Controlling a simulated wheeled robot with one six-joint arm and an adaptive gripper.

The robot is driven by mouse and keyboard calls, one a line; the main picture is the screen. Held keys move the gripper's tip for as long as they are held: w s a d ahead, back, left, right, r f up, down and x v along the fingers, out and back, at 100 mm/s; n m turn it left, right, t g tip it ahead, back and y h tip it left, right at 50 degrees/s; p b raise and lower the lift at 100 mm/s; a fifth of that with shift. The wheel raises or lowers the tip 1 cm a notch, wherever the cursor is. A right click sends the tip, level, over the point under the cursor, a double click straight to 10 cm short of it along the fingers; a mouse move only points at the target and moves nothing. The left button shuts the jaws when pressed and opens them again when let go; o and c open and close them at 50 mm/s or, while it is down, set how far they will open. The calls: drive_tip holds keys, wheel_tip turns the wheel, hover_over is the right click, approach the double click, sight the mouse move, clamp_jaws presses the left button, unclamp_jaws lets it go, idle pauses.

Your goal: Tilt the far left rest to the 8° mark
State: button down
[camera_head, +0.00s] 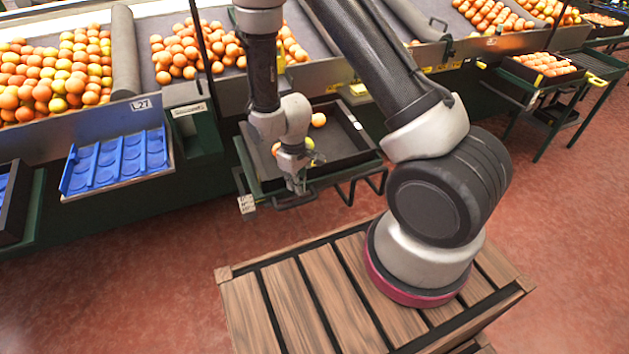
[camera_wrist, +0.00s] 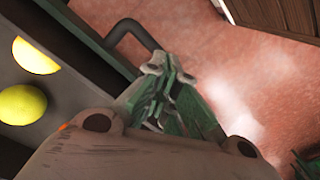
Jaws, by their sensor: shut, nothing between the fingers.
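A black tray sits on a green rest (camera_head: 262,183) in front of the sorting bench, with a few fruits in it. A bar handle (camera_head: 298,201) runs along its front edge. My gripper (camera_head: 297,190) is shut and empty at this handle. In the wrist view my gripper (camera_wrist: 155,68) is beside the dark curved handle bar (camera_wrist: 128,32); I cannot tell whether they touch. A small white marked plate (camera_head: 246,204) hangs at the rest's front left corner; its marks are too small to read. I cannot tell the tilt angle.
A blue tray (camera_head: 118,162) stands left of the rest, and another dark tray (camera_head: 12,205) is at the far left edge. Fruits fill the bench behind (camera_head: 60,75). A slatted wooden crate (camera_head: 290,305) is under my arm's base. Red floor (camera_head: 120,290) is free in front.

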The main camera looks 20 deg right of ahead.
drive_tip(key=shift+r, duration=2.35)
drive_tip(key=shift+s, duration=0.1)
drive_tip(key=s+d+r+g+h, duration=0.1)
drive_tip(key=s+d+r+g, duration=0.1)
drive_tip(key=s, duration=0.4)
drive_tip(key=s+d+r+m+t, duration=0.2)
drive_tip(key=s+d+r, duration=0.2)
drive_tip(key=r, duration=0.7)
drive_tip(key=s+d+r+m+t, duration=0.2)
drive_tip(key=s+d+r, duration=0.2)
drive_tip(key=r, duration=0.7)
drive_tip(key=s+d+r+m+t+y, duration=0.1)
drive_tip(key=s+d+r, duration=0.4)
drive_tip(key=r, duration=0.7)
drive_tip(key=shift+m+t, duration=0.5)
drive_tip(key=shift+t, duration=0.2)
